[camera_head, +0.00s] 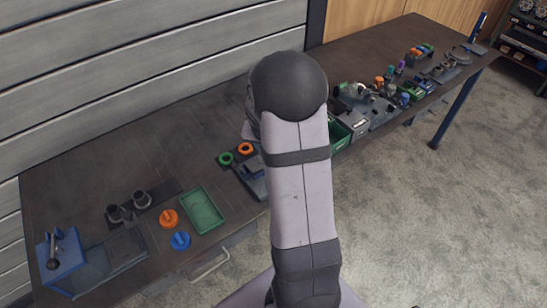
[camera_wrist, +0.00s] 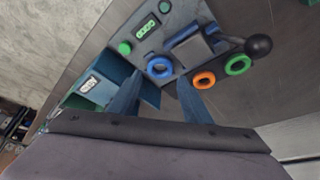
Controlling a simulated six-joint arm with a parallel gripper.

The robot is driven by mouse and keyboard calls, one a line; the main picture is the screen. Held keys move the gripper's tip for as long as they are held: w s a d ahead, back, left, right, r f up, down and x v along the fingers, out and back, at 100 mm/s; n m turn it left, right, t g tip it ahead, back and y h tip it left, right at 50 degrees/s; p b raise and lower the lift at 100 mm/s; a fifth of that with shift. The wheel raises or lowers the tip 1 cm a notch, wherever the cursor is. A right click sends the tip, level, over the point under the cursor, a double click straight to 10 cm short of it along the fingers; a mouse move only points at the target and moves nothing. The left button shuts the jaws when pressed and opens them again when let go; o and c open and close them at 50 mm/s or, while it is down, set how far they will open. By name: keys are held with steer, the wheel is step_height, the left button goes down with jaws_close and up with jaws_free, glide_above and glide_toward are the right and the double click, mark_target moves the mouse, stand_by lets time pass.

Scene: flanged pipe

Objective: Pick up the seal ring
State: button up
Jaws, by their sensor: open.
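Three rings show in the wrist view: a blue ring (camera_wrist: 159,67) on a grey device, an orange ring (camera_wrist: 204,80) and a green ring (camera_wrist: 238,65) beside that device. I cannot tell which one is the seal ring. The head view also shows the green ring (camera_head: 225,158) and the orange ring (camera_head: 246,148), just left of my arm; the blue one is hidden there. My gripper (camera_wrist: 158,80) is open in the wrist view. Its fingertips appear on either side of the blue ring in the picture, with nothing seen held; their height above it is unclear. My arm hides the gripper in the head view.
The grey device (camera_wrist: 175,40) has a green display, a green button and a lever with a black ball (camera_wrist: 259,46).

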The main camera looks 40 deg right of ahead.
steer(key=shift+f, duration=0.1)
steer(key=shift+p+x, duration=0.55)
steer(key=shift+x, duration=1.9)
steer(key=c, duration=0.8)
step_height(320, 180, up, 13)
steer(key=p, duration=0.2)
